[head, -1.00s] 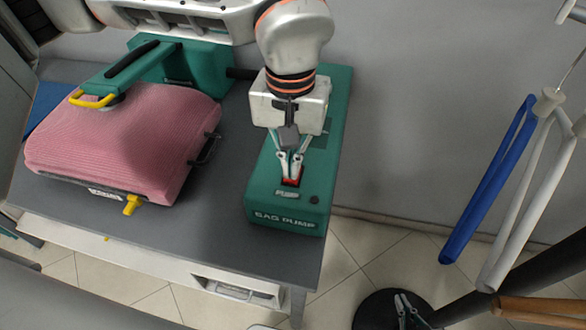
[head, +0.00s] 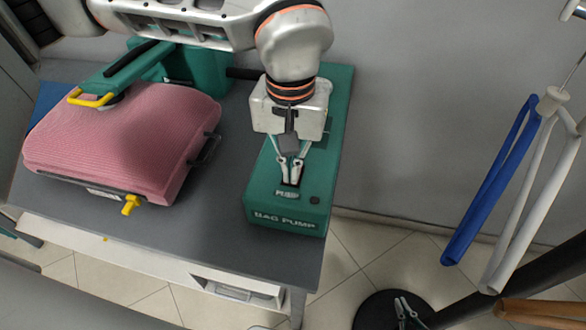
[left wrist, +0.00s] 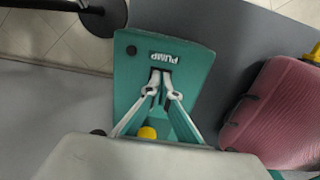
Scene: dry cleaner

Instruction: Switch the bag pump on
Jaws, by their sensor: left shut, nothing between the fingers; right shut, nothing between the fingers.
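The bag pump (head: 260,195) is a long green box on the right side of the table, with "BAG PUMP" on its front. It also shows in the left wrist view (left wrist: 190,62). My left gripper (head: 290,182) is shut and empty, pointing down with its fingertips at the switch spot behind the "PUMP" label. The fingertips (left wrist: 162,74) cover that spot, and no red of the switch shows; its position cannot be told. A yellow round part (left wrist: 147,132) shows between the fingers. My right gripper (head: 402,305) is shut and empty, low at the bottom right.
A pink padded press (head: 125,140) with yellow handles stands left of the pump on the grey table (head: 180,235). Blue (head: 490,180) and white (head: 530,190) hanging bars are at the right. A black round base (head: 370,312) stands on the tiled floor.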

